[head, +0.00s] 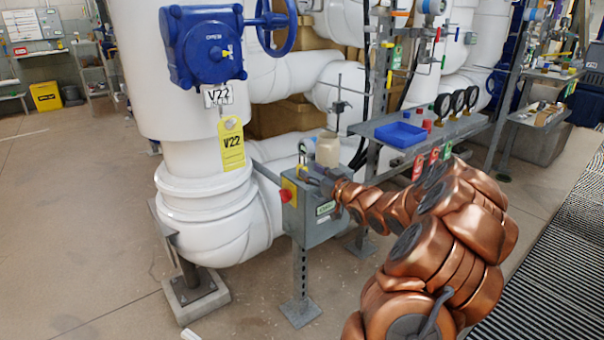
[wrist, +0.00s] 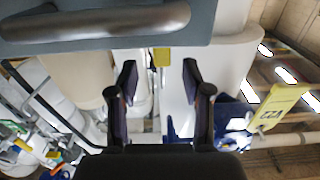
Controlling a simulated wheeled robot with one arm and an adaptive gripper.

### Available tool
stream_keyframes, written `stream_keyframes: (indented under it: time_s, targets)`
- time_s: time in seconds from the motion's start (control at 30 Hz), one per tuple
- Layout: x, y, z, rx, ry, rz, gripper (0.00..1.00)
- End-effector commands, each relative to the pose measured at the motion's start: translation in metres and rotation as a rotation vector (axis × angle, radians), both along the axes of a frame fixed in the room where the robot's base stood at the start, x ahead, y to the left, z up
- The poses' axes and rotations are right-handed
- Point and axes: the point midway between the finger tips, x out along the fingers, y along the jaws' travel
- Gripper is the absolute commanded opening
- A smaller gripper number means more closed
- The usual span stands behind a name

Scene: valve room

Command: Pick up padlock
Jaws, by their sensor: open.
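In the wrist view, my gripper (wrist: 158,78) is open, with nothing clearly held between the fingers. A small yellow piece (wrist: 161,56) shows beyond the gap between the fingertips; I cannot tell whether it belongs to the padlock.
The box carries a red button (head: 285,195) on its side. A shelf (head: 437,130) at right holds a blue tray (head: 400,134) and gauges, with red and green tags along its edge. Large white pipes (head: 215,215) stand behind.

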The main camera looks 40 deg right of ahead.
Motion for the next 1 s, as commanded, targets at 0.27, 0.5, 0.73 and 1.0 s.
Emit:
stream_keyframes:
  time_s: [0.27, 0.5, 0.73, 1.0]
  targets:
    - [0.019, 0.002, -0.003, -0.001, 0.001, 0.002, 0.49]
    - [0.044, 0.003, -0.003, -0.001, 0.001, 0.003, 0.49]
    - [0.054, 0.001, -0.001, -0.001, 0.002, -0.001, 0.49]
    - [0.054, 0.001, -0.001, 0.0, 0.002, -0.001, 0.44]
